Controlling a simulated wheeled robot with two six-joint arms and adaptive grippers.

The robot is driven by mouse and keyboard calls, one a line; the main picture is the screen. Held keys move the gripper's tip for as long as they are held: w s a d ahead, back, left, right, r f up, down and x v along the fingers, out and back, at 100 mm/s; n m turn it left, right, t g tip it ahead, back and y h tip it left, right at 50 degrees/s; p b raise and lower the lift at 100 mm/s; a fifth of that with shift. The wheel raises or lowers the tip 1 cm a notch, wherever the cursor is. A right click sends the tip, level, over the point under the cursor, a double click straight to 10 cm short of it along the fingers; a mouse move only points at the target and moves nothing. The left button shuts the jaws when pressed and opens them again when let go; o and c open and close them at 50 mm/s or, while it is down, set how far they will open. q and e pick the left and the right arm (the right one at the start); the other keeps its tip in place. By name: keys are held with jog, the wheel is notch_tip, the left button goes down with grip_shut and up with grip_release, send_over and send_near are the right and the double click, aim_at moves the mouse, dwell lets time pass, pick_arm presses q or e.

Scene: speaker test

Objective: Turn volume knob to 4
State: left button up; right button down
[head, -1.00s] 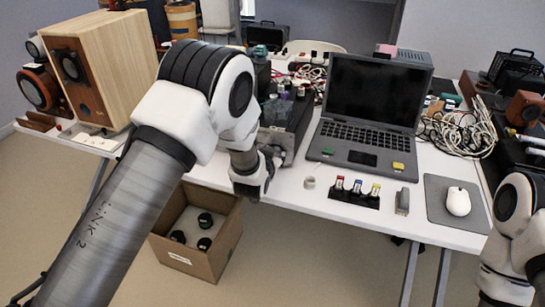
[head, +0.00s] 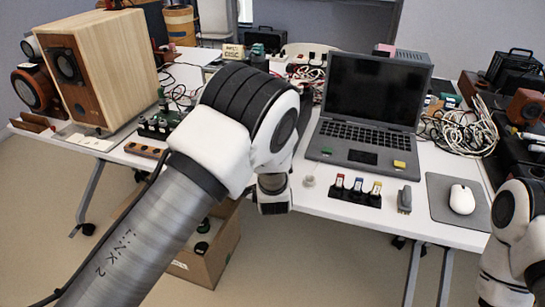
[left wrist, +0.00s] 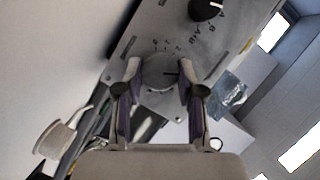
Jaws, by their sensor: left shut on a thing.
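In the left wrist view my left gripper (left wrist: 159,88) is shut on a round silver knob (left wrist: 158,71), one finger on each side. The knob sits on a grey metal panel (left wrist: 150,35), with a ring of small marks around it. A short dark line on the knob points to the right in the picture. The marks are too small to read. A black knob (left wrist: 206,8) with lettering beside it is further up the panel. In the head view my left arm hides the amplifier and my left gripper. My right gripper is outside the view.
A laptop (head: 372,92) stands right of my left arm. Several coloured small items (head: 357,190) lie in front of it, with a mouse (head: 461,199) on a grey pad. A wooden speaker (head: 115,65) stands at left. A cardboard box (head: 205,262) is on the floor.

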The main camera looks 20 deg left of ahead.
pick_arm(q)
jog(key=shift+f+m, duration=0.1)
jog(key=shift+m, duration=0.3)
jog(key=o, duration=1.1)
jog(key=shift+o, duration=0.2)
